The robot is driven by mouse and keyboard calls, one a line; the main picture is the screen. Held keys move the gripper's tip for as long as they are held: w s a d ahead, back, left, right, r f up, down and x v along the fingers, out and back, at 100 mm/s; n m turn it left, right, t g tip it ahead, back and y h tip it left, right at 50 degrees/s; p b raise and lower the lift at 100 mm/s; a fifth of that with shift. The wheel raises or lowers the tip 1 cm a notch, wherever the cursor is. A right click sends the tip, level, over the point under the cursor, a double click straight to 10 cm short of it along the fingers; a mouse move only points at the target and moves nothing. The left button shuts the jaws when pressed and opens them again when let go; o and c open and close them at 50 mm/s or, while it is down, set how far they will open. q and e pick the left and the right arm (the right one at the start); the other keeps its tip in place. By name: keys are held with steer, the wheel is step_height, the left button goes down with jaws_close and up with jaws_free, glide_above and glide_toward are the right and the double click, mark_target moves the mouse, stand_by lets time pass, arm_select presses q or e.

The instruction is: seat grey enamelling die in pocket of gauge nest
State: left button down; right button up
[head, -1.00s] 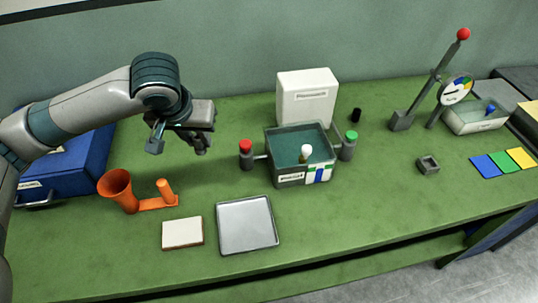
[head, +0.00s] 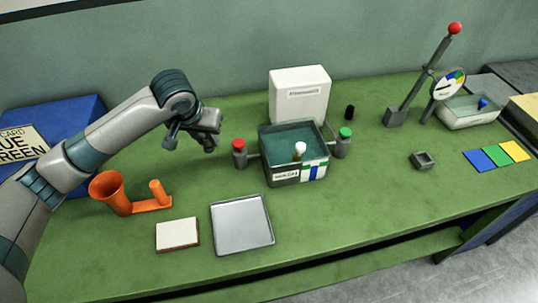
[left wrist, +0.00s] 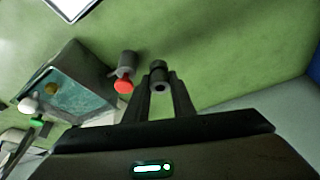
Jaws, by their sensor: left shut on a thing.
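My left gripper (head: 209,146) hangs above the green bench, left of the red-capped post. In the left wrist view my left gripper (left wrist: 159,90) is shut on a small dark grey cylinder with a hole in its end, which looks like the enamelling die (left wrist: 158,73). The die cannot be made out clearly in the head view. A small grey square block with a square recess, which looks like the gauge nest (head: 423,160), sits on the right part of the bench, well away from the gripper. Its recess looks empty. My right gripper is not in view.
A grey-green open bin (head: 293,154) between red-capped (head: 240,153) and green-capped (head: 343,143) posts stands between gripper and nest. A white box (head: 300,93) is behind it. A lever stand (head: 396,116) rises behind the nest. A metal tray (head: 242,224) and orange funnel piece (head: 110,192) lie in front.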

mark_target(209, 152)
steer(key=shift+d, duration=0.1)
arm_select(q)
steer(key=shift+f, duration=0.5)
step_height(209, 152, down, 5)
steer(key=shift+r+p, duration=0.2)
steer(key=shift+p, duration=0.45)
steer(key=shift+f, duration=0.35)
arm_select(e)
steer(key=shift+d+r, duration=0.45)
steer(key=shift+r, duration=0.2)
arm_select(q)
steer(key=shift+f+p, duration=0.4)
steer(key=shift+f, duration=1.45)
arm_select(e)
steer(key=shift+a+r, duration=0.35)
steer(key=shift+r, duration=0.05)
arm_select(q)
steer(key=shift+f, duration=0.1)
steer(key=c, duration=1.5)
jaws_free()
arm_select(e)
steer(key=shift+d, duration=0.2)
